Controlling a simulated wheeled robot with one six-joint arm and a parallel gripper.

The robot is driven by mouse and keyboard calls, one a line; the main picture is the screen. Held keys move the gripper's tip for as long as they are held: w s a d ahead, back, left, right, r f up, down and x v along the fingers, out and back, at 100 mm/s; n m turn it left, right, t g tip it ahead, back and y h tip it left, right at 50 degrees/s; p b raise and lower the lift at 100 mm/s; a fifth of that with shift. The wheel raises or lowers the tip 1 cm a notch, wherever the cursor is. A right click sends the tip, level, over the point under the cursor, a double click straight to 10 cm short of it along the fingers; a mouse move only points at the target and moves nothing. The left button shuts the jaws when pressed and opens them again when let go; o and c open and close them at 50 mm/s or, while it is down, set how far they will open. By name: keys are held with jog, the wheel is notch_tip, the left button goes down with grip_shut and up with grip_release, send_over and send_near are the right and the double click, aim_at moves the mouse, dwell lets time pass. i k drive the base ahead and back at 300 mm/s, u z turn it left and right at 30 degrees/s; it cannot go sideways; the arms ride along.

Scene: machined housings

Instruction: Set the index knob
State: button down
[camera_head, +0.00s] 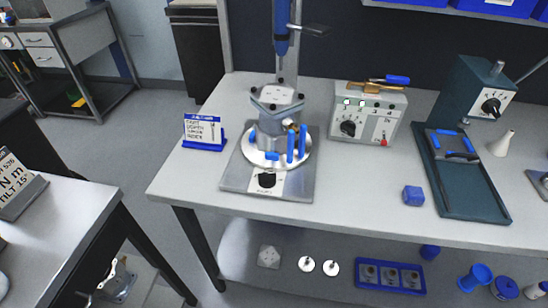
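A black knob (267,180), which looks like the index knob, sits on a pale label strip at the front of a grey base plate (232,178). The strip's marks and the knob's pointer are too small to read. Behind it a round silver turntable (257,154) carries a grey machined housing (271,127) with a flat plate on top. Several blue handles or clamps (290,143) stand at its front and right. My gripper is not in view.
A control box (373,112) with a black dial stands right of the fixture. A blue-handled tool (282,35) hangs above. A sign (203,131), a blue cube (413,196) and a dark green stand (465,190) share the bench (365,200). The bench front is mostly clear.

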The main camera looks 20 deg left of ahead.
aim_at(267, 180)
jog(key=k, duration=0.6)
jog(key=u, duration=1)
jog(key=i, duration=0.5)
